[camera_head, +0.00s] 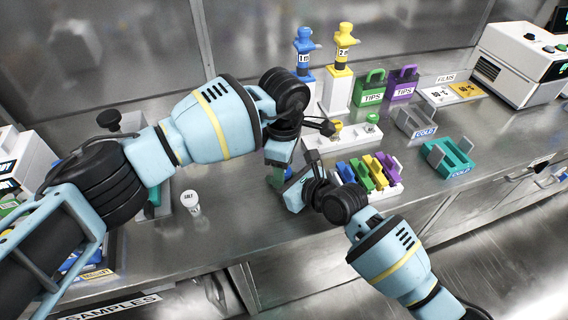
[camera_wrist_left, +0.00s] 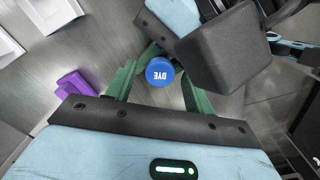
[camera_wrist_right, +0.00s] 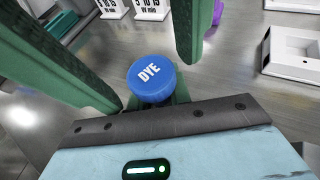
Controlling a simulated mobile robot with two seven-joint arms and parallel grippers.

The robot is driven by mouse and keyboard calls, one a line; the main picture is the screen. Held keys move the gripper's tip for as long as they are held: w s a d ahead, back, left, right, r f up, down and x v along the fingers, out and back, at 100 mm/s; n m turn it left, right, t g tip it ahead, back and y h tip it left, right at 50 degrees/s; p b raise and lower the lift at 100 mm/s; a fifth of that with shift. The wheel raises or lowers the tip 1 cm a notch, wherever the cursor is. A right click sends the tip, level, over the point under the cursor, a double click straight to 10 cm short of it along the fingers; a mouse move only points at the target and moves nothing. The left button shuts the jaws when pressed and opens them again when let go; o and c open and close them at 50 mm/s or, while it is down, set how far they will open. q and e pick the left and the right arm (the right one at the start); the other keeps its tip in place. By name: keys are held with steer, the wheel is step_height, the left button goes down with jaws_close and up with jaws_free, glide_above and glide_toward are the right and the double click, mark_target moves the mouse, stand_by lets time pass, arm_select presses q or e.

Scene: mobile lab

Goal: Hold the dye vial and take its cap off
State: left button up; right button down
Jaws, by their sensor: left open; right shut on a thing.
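The dye vial's blue cap (camera_wrist_right: 152,78), marked DYE, shows in the right wrist view. It also shows in the left wrist view (camera_wrist_left: 159,71). The vial's body is hidden below the cap. My right gripper (camera_head: 296,191) is shut on the vial beneath the cap and holds it. My left gripper (camera_head: 277,172) is open, pointing down, with its green fingers on either side of the cap and gaps between them and it. In the head view the grippers hide most of the vial.
A rack of coloured blocks (camera_head: 388,192) stands just right of the grippers. A white holder (camera_head: 352,137) lies behind it. A white SALT container (camera_head: 190,203) stands to the left. The teal COLD rack (camera_head: 440,160) is further right.

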arm_select(q)
steer(key=shift+r, duration=0.1)
steer(key=shift+r, duration=2.15)
steer(key=shift+c, duration=0.4)
steer(key=shift+r, duration=0.1)
steer(key=shift+r+m, duration=0.5)
steer(key=shift+m, duration=0.5)
step_height(320, 180, up, 2)
steer(key=m, duration=0.4)
steer(key=shift+r+m, duration=0.15)
steer(key=shift+m, duration=0.25)
